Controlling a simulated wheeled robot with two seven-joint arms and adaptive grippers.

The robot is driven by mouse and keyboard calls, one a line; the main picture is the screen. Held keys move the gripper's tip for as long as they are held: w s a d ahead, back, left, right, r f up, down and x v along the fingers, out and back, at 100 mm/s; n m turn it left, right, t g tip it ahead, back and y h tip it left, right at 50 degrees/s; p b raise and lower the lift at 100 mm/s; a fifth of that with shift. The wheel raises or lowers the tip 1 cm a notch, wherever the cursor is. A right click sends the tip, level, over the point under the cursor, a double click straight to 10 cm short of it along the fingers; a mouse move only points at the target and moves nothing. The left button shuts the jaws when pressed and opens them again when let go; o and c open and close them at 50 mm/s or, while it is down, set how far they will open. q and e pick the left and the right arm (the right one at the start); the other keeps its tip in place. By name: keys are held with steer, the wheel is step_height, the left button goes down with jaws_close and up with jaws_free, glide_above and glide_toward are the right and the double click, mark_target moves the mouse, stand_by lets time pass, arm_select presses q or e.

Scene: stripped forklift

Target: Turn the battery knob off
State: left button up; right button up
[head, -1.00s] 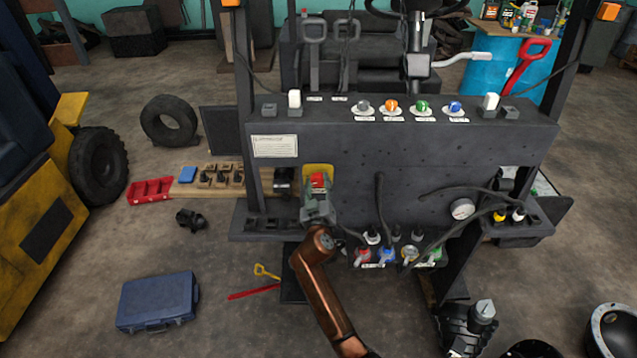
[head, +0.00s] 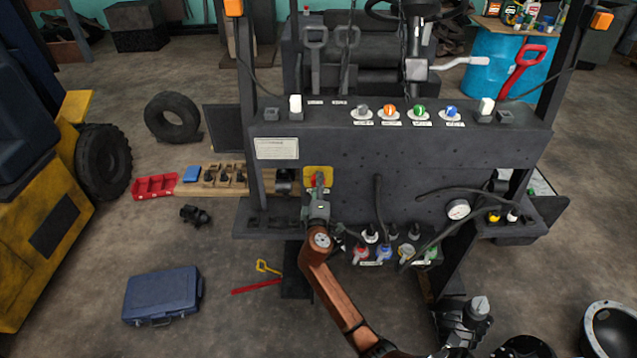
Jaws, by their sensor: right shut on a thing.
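The battery knob (head: 313,182) is red and sits on a yellow plate (head: 327,171) at the left part of the dark front panel. My right gripper (head: 319,183) reaches up to it from below and is shut on it. The fingers cover much of the knob, so its exact angle is hard to read. The gripper shows its narrow side to the camera. My left gripper is not in view.
The dark panel (head: 400,155) carries a row of coloured knobs along its top. A blue case (head: 162,296) and a red tray (head: 155,187) lie on the floor at left.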

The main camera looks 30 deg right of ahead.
steer(key=shift+f+n+p, duration=0.15)
steer(key=shift+n+p, duration=0.85)
steer(key=shift+n, duration=1.1)
steer(key=o, duration=1.2)
steer(key=shift+c, duration=0.2)
steer(key=shift+s, duration=0.1)
steer(key=v, duration=1.2)
